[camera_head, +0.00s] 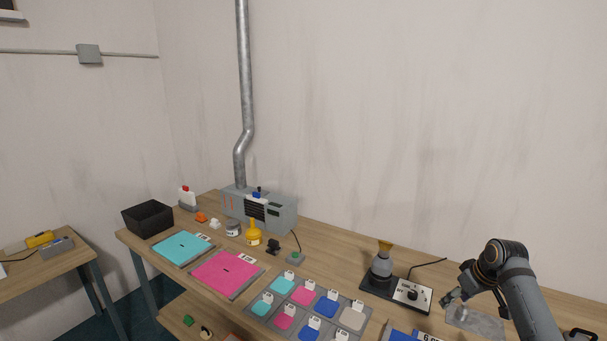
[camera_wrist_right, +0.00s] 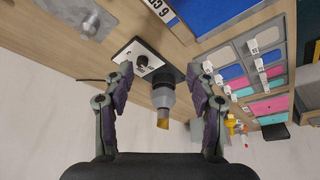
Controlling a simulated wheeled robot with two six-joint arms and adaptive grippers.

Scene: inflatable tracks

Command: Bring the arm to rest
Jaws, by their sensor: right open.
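My right arm (camera_head: 525,295) comes in from the lower right in the head view, bent over the right end of the workbench. Its gripper (camera_head: 452,300) points left, by a clear, glassy flat item (camera_head: 475,321). In the right wrist view the gripper (camera_wrist_right: 160,78) is open, with its two fingers spread and nothing held between them. A grey device with a tan nozzle (camera_wrist_right: 162,98) shows between the fingers, apparently beyond them. My left gripper is not in view.
The device stands on a black base with a control plate (camera_head: 411,293). A grey tray of coloured pads (camera_head: 262,318), a pink mat (camera_head: 225,275), a cyan mat (camera_head: 182,250), a black bin (camera_head: 148,219) and a grey heater-like box (camera_head: 284,213) occupy the bench. A wall runs behind.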

